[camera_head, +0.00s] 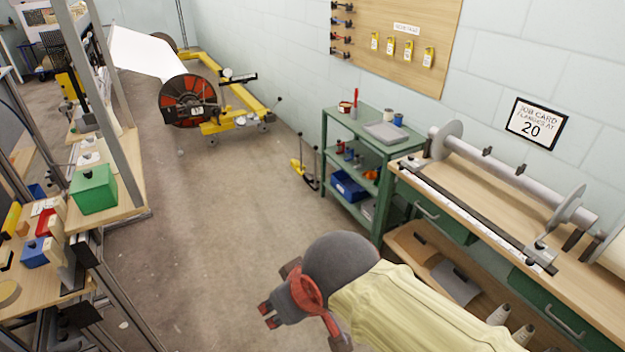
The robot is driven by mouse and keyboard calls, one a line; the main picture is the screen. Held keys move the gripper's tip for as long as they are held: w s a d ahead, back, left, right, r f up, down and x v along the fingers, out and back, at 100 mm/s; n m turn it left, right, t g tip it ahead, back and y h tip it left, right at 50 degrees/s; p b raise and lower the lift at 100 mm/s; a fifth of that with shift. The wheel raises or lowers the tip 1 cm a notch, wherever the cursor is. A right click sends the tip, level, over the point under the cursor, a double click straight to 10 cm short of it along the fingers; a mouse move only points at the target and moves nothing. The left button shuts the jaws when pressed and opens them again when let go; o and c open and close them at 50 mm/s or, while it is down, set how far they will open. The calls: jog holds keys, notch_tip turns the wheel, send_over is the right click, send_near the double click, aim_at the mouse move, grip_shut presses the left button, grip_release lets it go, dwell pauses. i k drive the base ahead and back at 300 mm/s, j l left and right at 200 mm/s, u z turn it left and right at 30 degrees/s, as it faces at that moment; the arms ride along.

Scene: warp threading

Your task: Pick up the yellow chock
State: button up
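I cannot tell for sure which yellow thing is the chock. A small yellow block (11,219) stands at the left edge of the picture on the wooden bench, near a red piece and a blue piece. A yellow and black item (304,174) sits on the floor beside the green shelf cart, with thin upright rods. My gripper (267,315), dark grey with red parts, is at the bottom middle above the floor, apart from both. Nothing shows in it. Its fingers are seen from above and partly hidden, so its opening is unclear.
The wooden bench (30,291) on the left also bears a blue block (35,253); a green box (94,188) is behind. The green cart (330,178) and a workbench with a roller (505,172) line the right wall. A yellow frame (240,95) stands behind. The middle floor is clear.

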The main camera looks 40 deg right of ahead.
aim_at(297, 165)
jog(key=i+l+z, duration=0.1)
jog(key=i+z, duration=0.35)
jog(key=i, duration=2.45)
jog(key=i+j, duration=0.1)
jog(key=i, duration=2)
jog(key=i+z, duration=0.1)
jog(key=i, duration=2)
jog(key=i+z, duration=0.1)
jog(key=z, duration=0.4)
jog(key=i+j+z, duration=0.1)
jog(key=z, duration=0.85)
jog(key=i+j+z, duration=0.1)
jog(key=z, duration=0.35)
jog(key=j+z, duration=0.1)
jog(key=z, duration=2.15)
